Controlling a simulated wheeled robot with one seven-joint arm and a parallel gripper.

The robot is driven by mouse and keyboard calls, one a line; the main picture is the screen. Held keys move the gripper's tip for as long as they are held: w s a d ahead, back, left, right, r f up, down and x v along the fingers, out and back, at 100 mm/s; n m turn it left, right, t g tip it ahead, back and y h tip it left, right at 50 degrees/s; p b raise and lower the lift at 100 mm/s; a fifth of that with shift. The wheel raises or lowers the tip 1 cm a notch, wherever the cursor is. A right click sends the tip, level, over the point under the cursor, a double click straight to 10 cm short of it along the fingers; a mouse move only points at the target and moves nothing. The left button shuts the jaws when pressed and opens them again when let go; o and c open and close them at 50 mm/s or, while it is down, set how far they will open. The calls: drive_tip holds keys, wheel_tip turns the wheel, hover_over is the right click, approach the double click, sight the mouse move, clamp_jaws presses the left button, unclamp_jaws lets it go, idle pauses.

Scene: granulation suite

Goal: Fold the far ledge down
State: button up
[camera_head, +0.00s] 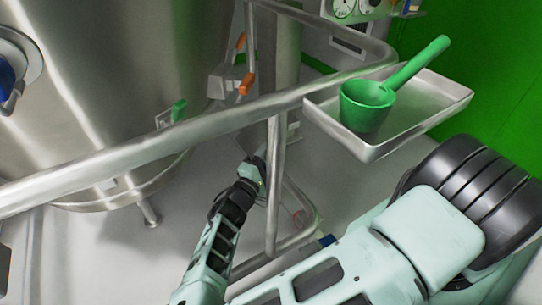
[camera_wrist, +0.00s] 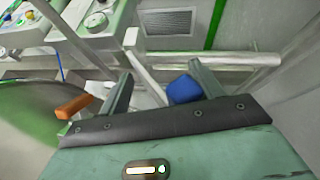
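No part is clearly marked as the far ledge. A shallow metal tray-like shelf (camera_head: 440,112) stands out level beside the rail at the right of the head view, with a green scoop (camera_head: 366,102) on it. How it is hinged is hidden. My gripper (camera_head: 255,168) is low in the middle of the head view, below the bent metal rail (camera_head: 215,122) and left of an upright post. In the wrist view my gripper (camera_wrist: 161,70) has its two fingers spread wide. A blue block (camera_wrist: 184,90) shows beyond and between them; I see no contact.
A large steel vessel (camera_head: 110,90) fills the left. Orange-tipped handles (camera_head: 246,84) and a green one (camera_head: 179,110) stick out near it. In the wrist view an orange piece (camera_wrist: 73,107) lies left of the fingers and a metal bar (camera_wrist: 215,59) crosses ahead.

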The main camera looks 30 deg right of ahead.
drive_tip(key=d+r+m+g+h, duration=0.1)
drive_tip(key=d+r+h, duration=0.1)
drive_tip(key=r, duration=0.4)
drive_tip(key=shift+s+d+r+m, duration=0.3)
drive_tip(key=shift+s+d+r, duration=0.05)
drive_tip(key=shift+d, duration=0.5)
drive_tip(key=a+f+n+y, duration=0.1)
drive_tip(key=a+f, duration=0.2)
drive_tip(key=f, duration=0.2)
drive_tip(key=shift+w+f+t+y, duration=0.3)
drive_tip(key=shift+f+t, duration=0.1)
drive_tip(key=shift+s+a+f+b, duration=0.15)
drive_tip(key=shift+a+f+b, duration=0.2)
drive_tip(key=shift+a+f, duration=0.1)
drive_tip(key=shift+c, duration=0.6)
drive_tip(key=s+a+f+b, duration=0.7)
drive_tip(key=a+f+b, duration=0.2)
drive_tip(key=a+f, duration=0.3)
drive_tip(key=shift+a+n, duration=0.3)
drive_tip(key=shift+a, duration=0.55)
drive_tip(key=shift+s, duration=0.1)
